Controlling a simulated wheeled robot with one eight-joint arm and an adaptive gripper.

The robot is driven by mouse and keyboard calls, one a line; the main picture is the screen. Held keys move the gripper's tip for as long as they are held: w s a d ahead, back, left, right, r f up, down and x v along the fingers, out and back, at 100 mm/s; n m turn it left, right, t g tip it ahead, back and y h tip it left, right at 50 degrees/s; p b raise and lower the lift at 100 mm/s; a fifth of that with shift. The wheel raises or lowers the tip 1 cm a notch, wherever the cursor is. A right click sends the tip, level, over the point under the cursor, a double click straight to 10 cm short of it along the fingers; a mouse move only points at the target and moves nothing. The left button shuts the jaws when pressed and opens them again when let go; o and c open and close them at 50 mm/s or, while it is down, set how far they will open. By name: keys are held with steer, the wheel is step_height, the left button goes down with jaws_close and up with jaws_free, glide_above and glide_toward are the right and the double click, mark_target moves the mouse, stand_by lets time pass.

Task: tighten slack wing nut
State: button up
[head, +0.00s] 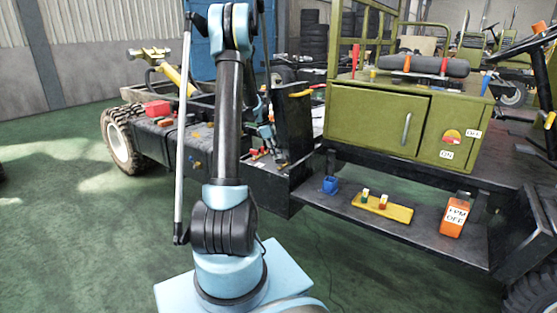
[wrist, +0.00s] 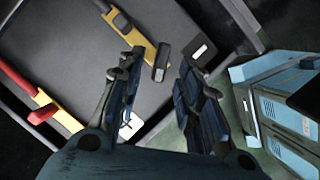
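In the wrist view my gripper (wrist: 159,68) is open, its two dark blue fingers apart with nothing held between them. A small black block (wrist: 162,62) shows between the fingertips, beyond them; I cannot tell how far. In the head view my gripper (head: 266,132) is partly hidden behind my arm, beside the dark chassis. No wing nut can be made out for certain. A yellow plate (head: 400,212) on the low shelf carries two small coloured pieces (head: 366,195), too small to identify. Orange and red small parts (head: 258,153) lie near my gripper.
An olive cabinet (head: 375,118) stands on the chassis at right. A blue block (head: 330,185) and an orange labelled block (head: 454,218) are on the low shelf (head: 420,238). A red box (head: 157,108) sits on the left chassis part. The green floor at left is clear.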

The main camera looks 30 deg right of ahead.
mark_target(280, 163)
steer(key=shift+x, duration=1.65)
steer(key=shift+c, duration=0.5)
jaws_close()
